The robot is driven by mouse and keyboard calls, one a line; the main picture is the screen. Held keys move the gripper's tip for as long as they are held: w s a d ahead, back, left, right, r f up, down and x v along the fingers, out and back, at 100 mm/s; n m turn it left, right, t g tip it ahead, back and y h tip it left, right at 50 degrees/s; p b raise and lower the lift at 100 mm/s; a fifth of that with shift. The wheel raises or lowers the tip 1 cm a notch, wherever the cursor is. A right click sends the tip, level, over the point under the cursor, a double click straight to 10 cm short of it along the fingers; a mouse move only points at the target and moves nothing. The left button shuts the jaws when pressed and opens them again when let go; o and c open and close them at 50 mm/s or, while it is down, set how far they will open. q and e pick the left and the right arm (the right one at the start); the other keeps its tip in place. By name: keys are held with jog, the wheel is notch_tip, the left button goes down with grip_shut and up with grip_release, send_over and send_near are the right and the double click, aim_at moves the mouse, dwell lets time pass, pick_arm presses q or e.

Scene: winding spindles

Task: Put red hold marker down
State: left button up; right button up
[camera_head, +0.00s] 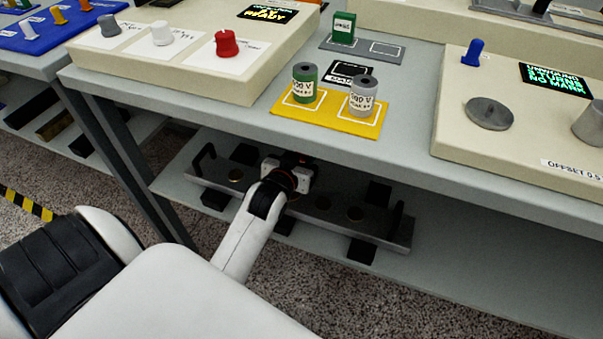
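No object is clearly identifiable as a red hold marker. A red knob-shaped piece (227,43) stands upright on a white card on the cream panel at the upper left, with no gripper near it. My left gripper (293,160) reaches down to the dark rack on the lower shelf, below the table edge. Its fingers are hidden or too dark to read, so I cannot tell whether they are open or hold anything. A small reddish patch shows at its far end, too small to identify. My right gripper is not in view.
The dark rack (335,217) has round recesses and upright ends. Above it, a yellow tray (328,120) holds a green spool (304,82) and a grey spool (363,95). A cream station (470,140) with a blue knob (472,52) and a screen reading "NO MARK" stands right.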

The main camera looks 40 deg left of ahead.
pick_arm(q)
jog(key=shift+f, duration=0.9)
notch_tip(320, 180, down, 3)
jog(key=shift+f+b, duration=0.1)
jog(key=shift+b, duration=0.7)
jog(key=shift+f, duration=0.2)
jog(key=shift+r, duration=0.1)
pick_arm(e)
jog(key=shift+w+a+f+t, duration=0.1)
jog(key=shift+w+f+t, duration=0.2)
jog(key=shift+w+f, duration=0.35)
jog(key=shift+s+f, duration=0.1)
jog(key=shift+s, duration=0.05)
pick_arm(q)
jog(key=o, duration=0.9)
jog(key=shift+o, duration=0.2)
